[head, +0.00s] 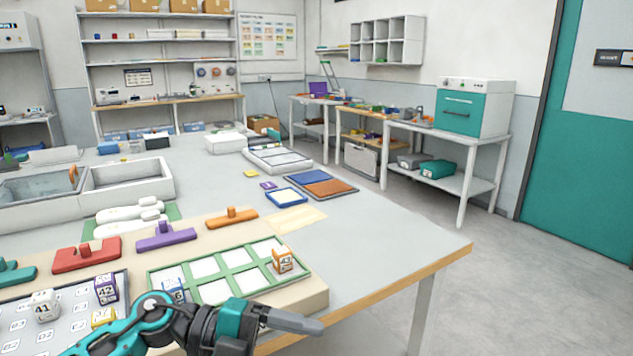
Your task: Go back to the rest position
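One gripper of mine, the left (295,322), is at the bottom centre, its arm coming in from the lower left. It points right, over the table's front edge. Its grey fingers are seen side-on, so I cannot tell if they are open or shut; no object shows in them. A green-framed tray (240,257) lies just behind it. An orange-marked cube numbered 43 (284,260) sits in its right end, and a blue-marked cube (173,283) sits at its left end, near my arm. My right gripper is not in view.
At left are a number board (68,310) with cubes 41 (45,306) and 42 (106,289), and red (86,256), purple (166,236) and orange (231,218) handled pieces. The table's right part (390,240) is clear. Open floor (540,290) lies beyond its right edge.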

